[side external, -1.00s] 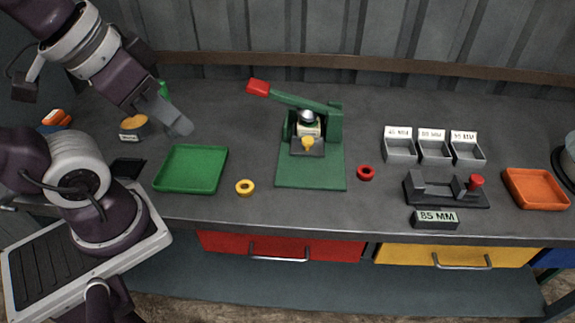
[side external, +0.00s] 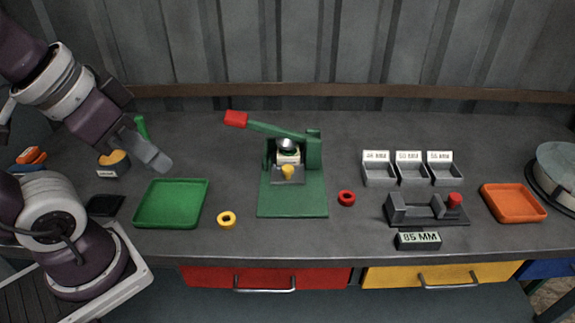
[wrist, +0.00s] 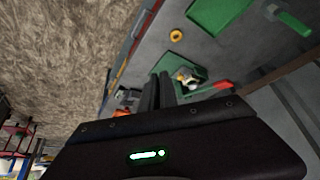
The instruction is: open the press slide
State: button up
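The green press (side external: 312,150) stands mid-bench on a flat green base (side external: 293,202). Its lever (side external: 275,129) slopes up to the left, ending in a red grip (side external: 236,119). A grey slide (side external: 287,176) with a yellow knob (side external: 287,171) sits low at the press front, below a pale block and a silvery dome. I cannot tell how far the slide is out. My gripper (side external: 161,161) is in the air near the green tray, well left of the press and touching nothing. Its fingers (wrist: 157,90) look together and empty. The press also shows in the wrist view (wrist: 187,76).
A green tray (side external: 171,204) and yellow ring (side external: 226,219) lie left of the press; a red ring (side external: 346,198) lies right. Grey bins (side external: 412,174), a grey fixture (side external: 427,212), an 85 MM block (side external: 418,240) and an orange tray (side external: 513,203) stand farther right.

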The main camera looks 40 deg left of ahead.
jog(key=o, duration=0.9)
jog(key=shift+n+g, duration=0.8)
jog(key=shift+g, duration=0.1)
jog(key=w, duration=0.3)
jog(key=w+r, duration=0.1)
jog(key=w, duration=0.3)
jog(key=w+a+r, duration=0.1)
jog(key=w, duration=0.2)
jog(key=shift+w, duration=0.25)
jog(key=shift+c, duration=0.2)
jog(key=n+g, duration=0.3)
send_over(288, 167)
jog(key=s, duration=0.1)
notch_tip(288, 167, down, 15)
jog(key=shift+n+g, duration=0.4)
jog(key=f, duration=0.6)
jog(key=w+f, duration=0.1)
jog(key=f, duration=0.2)
jog(key=shift+f, duration=0.75)
grip_shut()
